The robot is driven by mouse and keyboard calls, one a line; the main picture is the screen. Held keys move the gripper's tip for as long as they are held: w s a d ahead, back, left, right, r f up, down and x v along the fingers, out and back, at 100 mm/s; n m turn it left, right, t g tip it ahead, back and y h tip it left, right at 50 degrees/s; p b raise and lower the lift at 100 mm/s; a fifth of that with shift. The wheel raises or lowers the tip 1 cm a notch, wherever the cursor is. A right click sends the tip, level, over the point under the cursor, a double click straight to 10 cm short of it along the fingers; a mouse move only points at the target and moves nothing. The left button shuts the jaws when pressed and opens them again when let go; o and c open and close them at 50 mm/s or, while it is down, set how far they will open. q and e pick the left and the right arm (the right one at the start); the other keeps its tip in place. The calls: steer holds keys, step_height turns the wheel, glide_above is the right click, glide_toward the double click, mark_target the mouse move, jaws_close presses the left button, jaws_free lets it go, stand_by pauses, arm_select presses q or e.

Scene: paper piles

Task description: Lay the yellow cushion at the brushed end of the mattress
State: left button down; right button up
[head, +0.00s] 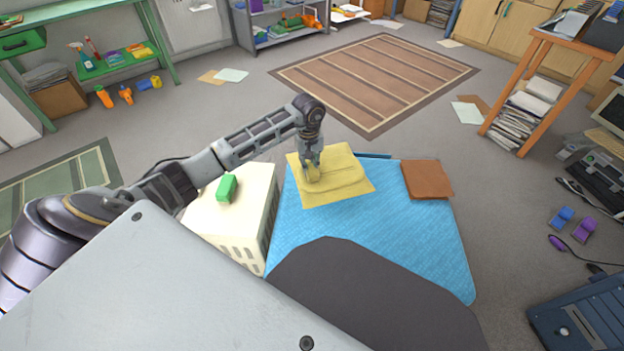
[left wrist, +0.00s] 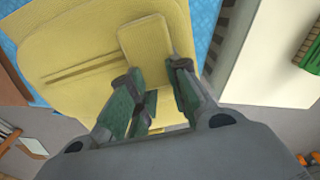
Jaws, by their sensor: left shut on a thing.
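The yellow cushion (head: 345,188) lies over the far left part of the blue mattress (head: 380,225), near its far edge, slightly turned. My left gripper (head: 312,174) points down onto the cushion's left part and is shut on it. In the left wrist view the cushion (left wrist: 80,55) fills the upper middle, with the gripper fingers (left wrist: 155,76) on a raised yellow part. Some blue mattress (left wrist: 205,18) shows past it. I cannot tell whether the cushion rests fully on the mattress. My right gripper is not in view.
A brown square cushion (head: 427,179) lies at the mattress's far right corner. A brown striped rug (head: 375,80) lies beyond. An orange-legged table (head: 545,40) stands at right.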

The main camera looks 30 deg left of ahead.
arm_select(q)
steer(key=shift+f, duration=1.05)
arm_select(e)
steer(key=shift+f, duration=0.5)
arm_select(q)
steer(key=shift+f+b, duration=1)
steer(key=shift+f, duration=0.85)
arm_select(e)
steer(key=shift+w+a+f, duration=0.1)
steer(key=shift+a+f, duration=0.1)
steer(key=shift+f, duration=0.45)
arm_select(q)
steer(key=shift+f, duration=0.15)
steer(key=c, duration=1.4)
jaws_free()
steer(key=shift+o, duration=0.2)
step_height(320, 180, up, 11)
steer(key=p, duration=0.3)
steer(key=shift+p, duration=0.3)
steer(key=shift+r, duration=0.65)
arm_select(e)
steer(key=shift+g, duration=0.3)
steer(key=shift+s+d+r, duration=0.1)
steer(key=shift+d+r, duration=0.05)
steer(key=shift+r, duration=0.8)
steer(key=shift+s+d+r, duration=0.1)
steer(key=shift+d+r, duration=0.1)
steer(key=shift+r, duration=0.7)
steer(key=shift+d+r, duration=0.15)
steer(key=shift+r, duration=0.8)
